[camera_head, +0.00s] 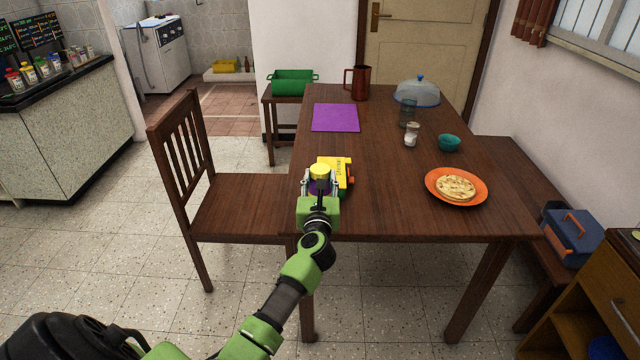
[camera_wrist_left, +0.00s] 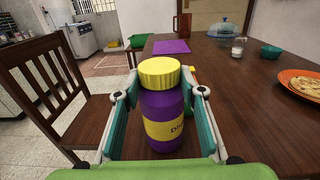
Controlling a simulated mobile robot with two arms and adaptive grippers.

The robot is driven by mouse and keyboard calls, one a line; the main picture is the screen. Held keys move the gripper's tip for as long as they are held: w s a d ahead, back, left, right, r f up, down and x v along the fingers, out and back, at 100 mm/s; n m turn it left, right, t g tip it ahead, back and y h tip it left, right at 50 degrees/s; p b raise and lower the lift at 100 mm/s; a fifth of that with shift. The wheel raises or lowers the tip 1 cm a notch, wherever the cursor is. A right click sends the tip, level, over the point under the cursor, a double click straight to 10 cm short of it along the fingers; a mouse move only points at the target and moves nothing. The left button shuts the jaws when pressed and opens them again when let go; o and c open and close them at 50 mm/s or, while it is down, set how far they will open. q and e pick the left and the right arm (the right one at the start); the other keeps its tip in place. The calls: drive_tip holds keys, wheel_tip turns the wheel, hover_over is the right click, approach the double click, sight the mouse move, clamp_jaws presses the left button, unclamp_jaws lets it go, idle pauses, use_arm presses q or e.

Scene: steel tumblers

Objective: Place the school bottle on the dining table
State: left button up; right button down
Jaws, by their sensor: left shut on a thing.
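The school bottle, purple with a yellow lid (camera_head: 320,171), is between the fingers of my left gripper (camera_head: 320,182) at the near left edge of the dining table (camera_head: 400,205). In the left wrist view the bottle (camera_wrist_left: 162,105) stands upright with a yellow label. The left fingers (camera_wrist_left: 160,115) are shut on it from both sides. I cannot tell whether its base touches the tabletop. My right gripper is not in view.
A yellow box (camera_head: 345,168) lies just behind the bottle. An orange plate with a pie (camera_head: 433,188), a glass shaker (camera_head: 411,135), a teal bowl (camera_head: 449,142) and a purple mat (camera_head: 336,118) are on the table. A chair (camera_head: 240,205) stands left. The table's middle is clear.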

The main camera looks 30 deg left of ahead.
use_arm(q)
drive_tip(key=shift+f, duration=0.2)
drive_tip(key=shift+f, duration=0.15)
drive_tip(key=o, duration=1.5)
drive_tip(key=shift+s+d+r, duration=0.15)
drive_tip(key=shift+s+r, duration=0.05)
drive_tip(key=v, duration=1.1)
drive_tip(key=shift+s+d, duration=0.1)
drive_tip(key=shift+s, duration=0.2)
